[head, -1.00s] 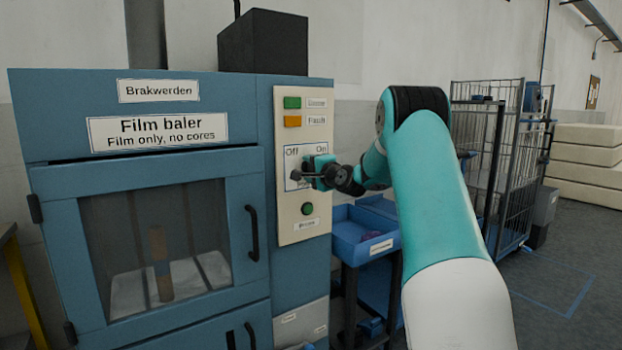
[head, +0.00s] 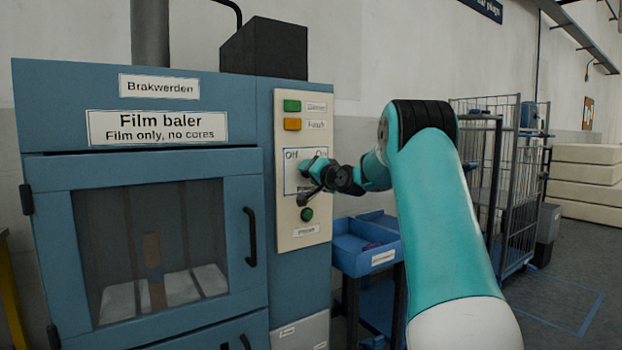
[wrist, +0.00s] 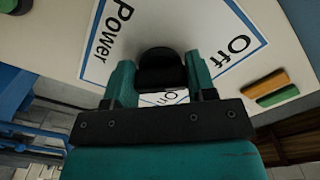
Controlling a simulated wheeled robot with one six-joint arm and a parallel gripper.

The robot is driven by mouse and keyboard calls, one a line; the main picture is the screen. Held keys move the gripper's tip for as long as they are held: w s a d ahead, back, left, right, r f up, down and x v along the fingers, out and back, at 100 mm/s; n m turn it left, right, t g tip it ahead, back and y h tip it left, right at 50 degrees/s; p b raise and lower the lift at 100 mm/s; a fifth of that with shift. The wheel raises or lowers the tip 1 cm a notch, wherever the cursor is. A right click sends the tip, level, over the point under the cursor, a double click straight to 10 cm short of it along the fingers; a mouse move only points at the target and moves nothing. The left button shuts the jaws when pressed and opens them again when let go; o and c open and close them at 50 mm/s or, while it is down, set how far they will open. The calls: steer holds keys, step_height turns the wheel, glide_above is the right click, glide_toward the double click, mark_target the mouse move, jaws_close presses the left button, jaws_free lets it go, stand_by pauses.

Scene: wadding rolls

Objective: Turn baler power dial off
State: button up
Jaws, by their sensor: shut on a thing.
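The power dial (wrist: 161,70) is a black knob on a white label plate (wrist: 105,45) marked Off, On and Power. In the wrist view it sits between the two teal fingers of my gripper (wrist: 160,84), which is shut on it. The gripper is rolled, so Off reads at the upper right, Power at the left, and On is partly hidden below the knob. In the head view my gripper (head: 311,180) covers the dial on the film baler's cream control panel (head: 287,235). I cannot tell which mark the dial points to.
A green button (head: 292,106) and an orange one (head: 292,124) are above the dial, and a round green button (head: 307,214) is just below. The baler door handle (head: 251,236) is to the left. A blue tray cart (head: 365,262) and wire cage (head: 490,190) stand right.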

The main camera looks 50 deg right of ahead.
steer(key=shift+f, duration=0.1)
stand_by(0.4)
steer(key=o, duration=0.9)
steer(key=shift+o, duration=0.2)
steer(key=b+v, duration=0.2)
steer(key=v, duration=1.5)
steer(key=shift+s, duration=0.25)
steer(key=shift+d, duration=0.1)
